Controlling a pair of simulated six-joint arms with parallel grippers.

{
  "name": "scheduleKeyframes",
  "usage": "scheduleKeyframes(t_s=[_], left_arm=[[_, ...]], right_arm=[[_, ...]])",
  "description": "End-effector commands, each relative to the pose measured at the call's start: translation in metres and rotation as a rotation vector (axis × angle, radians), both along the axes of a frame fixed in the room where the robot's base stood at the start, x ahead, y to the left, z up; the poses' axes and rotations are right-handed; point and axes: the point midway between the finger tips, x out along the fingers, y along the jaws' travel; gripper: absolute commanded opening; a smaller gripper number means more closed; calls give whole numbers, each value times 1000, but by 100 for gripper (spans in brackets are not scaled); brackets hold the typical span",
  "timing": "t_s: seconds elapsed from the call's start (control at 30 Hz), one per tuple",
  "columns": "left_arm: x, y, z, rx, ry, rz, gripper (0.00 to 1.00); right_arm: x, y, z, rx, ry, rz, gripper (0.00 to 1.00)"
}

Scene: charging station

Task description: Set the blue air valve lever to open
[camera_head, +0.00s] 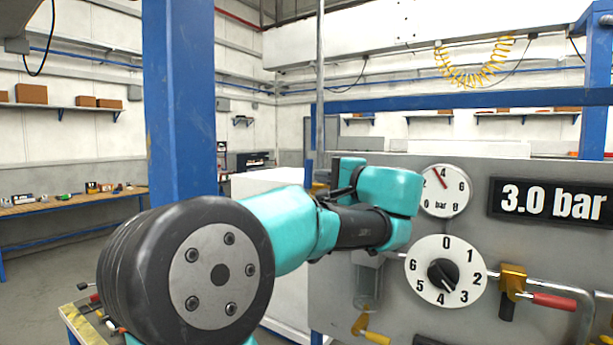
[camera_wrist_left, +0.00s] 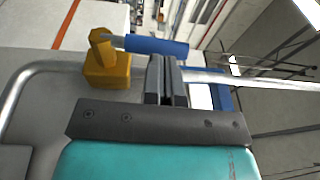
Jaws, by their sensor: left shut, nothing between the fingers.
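In the left wrist view, the blue air valve lever (camera_wrist_left: 157,46) points right from the brass valve body (camera_wrist_left: 106,62). It looks roughly in line with the silver pipe on both sides of the valve. My left gripper (camera_wrist_left: 167,62) is shut and empty. Its fingertips are at the lower edge of the blue handle, near its right half; I cannot tell whether they touch it. In the head view, my left arm reaches to the panel's left side and hides the lever and fingertips. My right gripper is in neither view.
The grey panel holds a pressure gauge (camera_head: 445,190), a numbered dial (camera_head: 445,273), a "3.0 bar" display (camera_head: 551,203) and a red-handled valve (camera_head: 540,299). A yellow fitting (camera_head: 370,331) sits low on the panel. A blue post (camera_head: 180,100) stands left of it.

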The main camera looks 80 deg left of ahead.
Motion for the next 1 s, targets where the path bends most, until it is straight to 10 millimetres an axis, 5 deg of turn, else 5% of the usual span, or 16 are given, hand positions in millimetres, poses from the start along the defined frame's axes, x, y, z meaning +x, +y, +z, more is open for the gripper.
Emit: scheduleKeyframes(t_s=[1.0], left_arm=[[-9,22,5,-63,-67,-13,0]], right_arm=[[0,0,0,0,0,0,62]])
